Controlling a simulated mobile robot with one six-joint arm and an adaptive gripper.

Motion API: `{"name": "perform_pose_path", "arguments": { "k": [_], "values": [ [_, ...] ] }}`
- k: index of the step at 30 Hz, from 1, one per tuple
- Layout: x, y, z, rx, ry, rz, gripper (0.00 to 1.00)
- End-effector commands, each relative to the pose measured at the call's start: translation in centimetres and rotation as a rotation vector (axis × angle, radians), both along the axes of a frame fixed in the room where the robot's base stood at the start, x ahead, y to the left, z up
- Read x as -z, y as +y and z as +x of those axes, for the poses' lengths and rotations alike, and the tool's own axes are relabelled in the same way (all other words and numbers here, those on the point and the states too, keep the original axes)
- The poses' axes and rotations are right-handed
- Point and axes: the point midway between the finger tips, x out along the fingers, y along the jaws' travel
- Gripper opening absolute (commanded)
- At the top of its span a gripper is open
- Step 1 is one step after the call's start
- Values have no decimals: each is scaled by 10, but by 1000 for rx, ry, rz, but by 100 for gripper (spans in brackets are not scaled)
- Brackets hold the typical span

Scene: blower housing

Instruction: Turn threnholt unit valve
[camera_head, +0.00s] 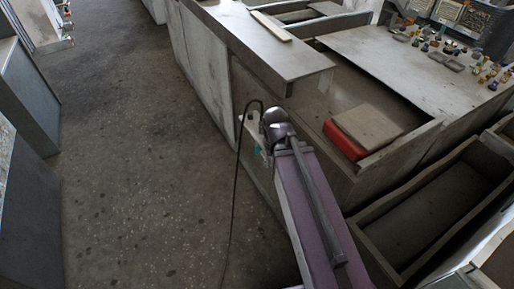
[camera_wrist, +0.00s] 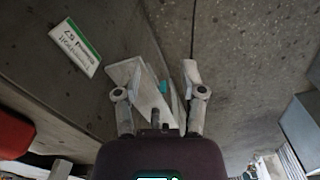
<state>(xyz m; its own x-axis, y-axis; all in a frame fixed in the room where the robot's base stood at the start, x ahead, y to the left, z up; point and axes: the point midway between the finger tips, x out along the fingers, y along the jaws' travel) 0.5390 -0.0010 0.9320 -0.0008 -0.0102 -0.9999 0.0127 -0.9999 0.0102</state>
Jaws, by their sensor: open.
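My gripper (camera_wrist: 158,74) is open in the wrist view, with its two pale fingers apart. A pale block with a small teal part (camera_wrist: 163,88) shows between the fingers, partly hidden by the left one; I cannot tell whether it is the valve or whether they touch. A white label with a green edge (camera_wrist: 75,47), upside down and seeming to read "Threnholt", is on the grey panel to the left. In the head view, a pale piece with a teal spot (camera_head: 258,150) shows beside the dark end of my arm, close to the bench side. No valve handle shows clearly.
The grey bench (camera_head: 270,50) stands beside my arm, with a red box (camera_head: 343,141) under a flat board (camera_head: 368,130). Open bins (camera_head: 440,205) lie to the right. Small fittings (camera_head: 484,77) stand at the upper right. The floor (camera_head: 135,150) at left is clear.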

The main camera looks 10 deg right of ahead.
Motion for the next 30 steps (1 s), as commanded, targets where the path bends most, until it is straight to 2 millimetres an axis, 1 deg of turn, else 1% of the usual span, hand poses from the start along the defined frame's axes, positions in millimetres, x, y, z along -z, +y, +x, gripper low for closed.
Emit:
{"name": "perform_pose_path", "arguments": {
  "k": [5,11,18,23,30],
  "values": [
    [19,-2,9,-55,5,-46,53],
    [51,-5,28,-182,20,-154,53],
    [91,-10,57,-386,62,-324,53],
    [115,-10,77,-520,102,-440,53],
    [146,-5,107,-712,178,-610,53]
  ]
}}
